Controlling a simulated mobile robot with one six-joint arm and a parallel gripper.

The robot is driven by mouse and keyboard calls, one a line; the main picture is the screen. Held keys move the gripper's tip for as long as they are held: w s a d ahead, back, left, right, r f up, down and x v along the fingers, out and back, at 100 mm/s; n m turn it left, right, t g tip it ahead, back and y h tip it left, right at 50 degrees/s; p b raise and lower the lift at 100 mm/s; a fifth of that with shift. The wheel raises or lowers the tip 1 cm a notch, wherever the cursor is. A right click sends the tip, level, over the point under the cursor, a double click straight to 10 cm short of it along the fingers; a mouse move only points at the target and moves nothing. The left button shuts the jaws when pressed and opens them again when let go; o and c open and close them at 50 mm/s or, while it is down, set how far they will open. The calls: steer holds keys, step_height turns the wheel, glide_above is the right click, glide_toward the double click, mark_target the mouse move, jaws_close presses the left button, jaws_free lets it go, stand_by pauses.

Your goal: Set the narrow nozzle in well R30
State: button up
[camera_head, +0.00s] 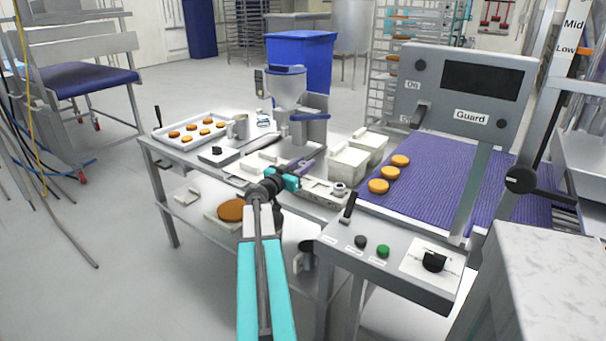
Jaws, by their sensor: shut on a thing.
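My gripper (302,167), with a teal body and purple fingers, reaches over the bench at the picture's middle. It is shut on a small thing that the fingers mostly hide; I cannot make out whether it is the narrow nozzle. A pale rack strip (318,190) lies along the bench's front edge, just right of and below the gripper. A round metal nozzle-like piece (340,189) stands at the strip's right end. Labels on the strip are too small to read, so I cannot tell which well is R30.
A depositor machine (287,100) stands behind the gripper. A control panel with a black lever (349,207) is at front right. A tray of rounds (165,137) sits at left.

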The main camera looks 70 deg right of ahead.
steer(key=shift+f+p, duration=0.35)
steer(key=shift+f, duration=1.35)
steer(key=shift+f+b, duration=0.2)
steer(key=shift+b, duration=0.1)
steer(key=o, duration=1.1)
steer(key=shift+c, duration=0.2)
steer(key=shift+r+p, duration=0.25)
steer(key=shift+p, duration=0.15)
steer(key=b+v, duration=0.2)
steer(key=v, duration=1)
steer(key=shift+f, duration=0.2)
